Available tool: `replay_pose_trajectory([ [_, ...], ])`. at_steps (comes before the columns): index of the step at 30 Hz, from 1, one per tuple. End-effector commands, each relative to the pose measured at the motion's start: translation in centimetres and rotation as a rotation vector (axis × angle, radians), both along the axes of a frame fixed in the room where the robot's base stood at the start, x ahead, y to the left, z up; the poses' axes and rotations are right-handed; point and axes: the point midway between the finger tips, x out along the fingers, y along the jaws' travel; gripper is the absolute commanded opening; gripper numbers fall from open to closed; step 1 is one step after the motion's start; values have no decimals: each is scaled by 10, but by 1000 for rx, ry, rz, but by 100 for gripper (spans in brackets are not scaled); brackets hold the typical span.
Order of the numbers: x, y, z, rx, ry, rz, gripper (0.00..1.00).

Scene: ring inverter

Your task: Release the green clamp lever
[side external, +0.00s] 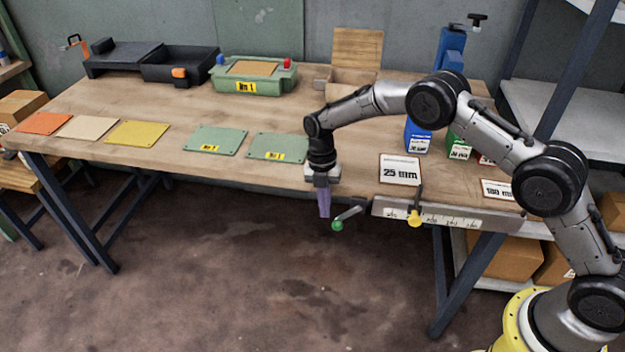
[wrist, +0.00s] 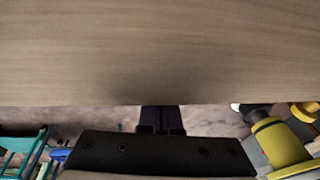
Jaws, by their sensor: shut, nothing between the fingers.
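The green clamp lever (side external: 338,225) has a green knob on a grey rod and sticks out from the left end of a metal ruler rail (side external: 440,213) on the table's front edge. My gripper (side external: 324,212) points down just in front of the table edge, close to the left of the green knob. Its purple fingers are shut and empty. A small gap seems to lie between the fingers and the knob, but I cannot tell the depth. In the wrist view, the dark fingers (wrist: 160,120) show below the table edge. The green lever is not visible there.
A yellow-knobbed lever (side external: 414,217) stands on the rail further right. A "25 mm" card (side external: 400,169) lies on the table (side external: 190,105) behind the rail. Green plates (side external: 278,147) lie left of my arm. The space in front of the table edge is free.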

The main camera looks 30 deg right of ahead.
Motion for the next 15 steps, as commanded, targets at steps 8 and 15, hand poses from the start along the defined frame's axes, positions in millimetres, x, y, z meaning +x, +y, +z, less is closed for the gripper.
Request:
replay_pose_trajectory([
  [8,33,17,45,0,-4,2,0],
  [15,55,28,78,-1,-2,1,0],
])
